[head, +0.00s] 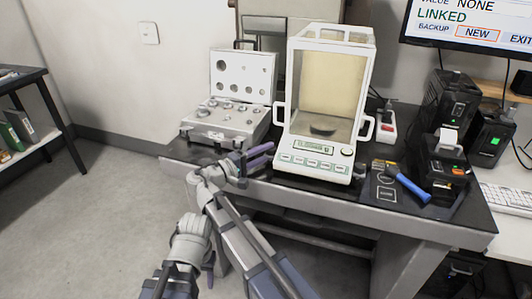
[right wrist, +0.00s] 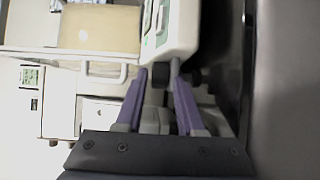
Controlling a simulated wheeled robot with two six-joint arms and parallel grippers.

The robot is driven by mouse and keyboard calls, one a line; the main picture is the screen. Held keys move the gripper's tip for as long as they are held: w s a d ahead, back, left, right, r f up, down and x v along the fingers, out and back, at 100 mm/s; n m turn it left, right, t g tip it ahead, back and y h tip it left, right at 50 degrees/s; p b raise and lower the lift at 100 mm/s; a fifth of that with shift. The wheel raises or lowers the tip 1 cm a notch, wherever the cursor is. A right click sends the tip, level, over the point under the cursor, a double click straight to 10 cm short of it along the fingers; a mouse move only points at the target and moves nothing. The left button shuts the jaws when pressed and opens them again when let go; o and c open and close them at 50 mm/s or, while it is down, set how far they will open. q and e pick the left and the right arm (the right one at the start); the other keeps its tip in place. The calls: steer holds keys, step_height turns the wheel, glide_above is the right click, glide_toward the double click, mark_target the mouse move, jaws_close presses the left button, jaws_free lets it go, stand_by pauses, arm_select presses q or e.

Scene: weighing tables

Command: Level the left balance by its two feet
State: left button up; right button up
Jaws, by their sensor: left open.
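The white balance (head: 315,160) with its glass draught shield stands on the dark table; its front panel carries a small display and a row of buttons. A dark foot (head: 360,170) shows at its front right corner. My right gripper (head: 268,155) is at its front left corner, fingers apart and pointing at it. In the right wrist view, a dark round foot (right wrist: 160,76) shows between or just beyond the purple fingertips; I cannot tell whether they touch it. My left gripper (head: 208,272) is low in front of the table, away from the balance, its fingers mostly hidden. The level bubble is not readable.
An open weight case (head: 222,125) stands left of the balance. A blue-handled tool (head: 405,185) lies on a dark mat to the right. A printer (head: 447,165), a monitor (head: 470,25) and a keyboard (head: 508,198) are further right. The floor at left is clear.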

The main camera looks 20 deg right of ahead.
jaws_close()
steer(key=shift+w+a+m+g+h, duration=0.15)
steer(key=shift+w+m+g+h, duration=0.2)
steer(key=shift+m+g, duration=0.4)
steer(key=shift+s+m+g, duration=0.15)
steer(key=shift+m+g, duration=0.2)
steer(key=shift+g, duration=0.5)
steer(key=shift+o, duration=1.7)
jaws_free()
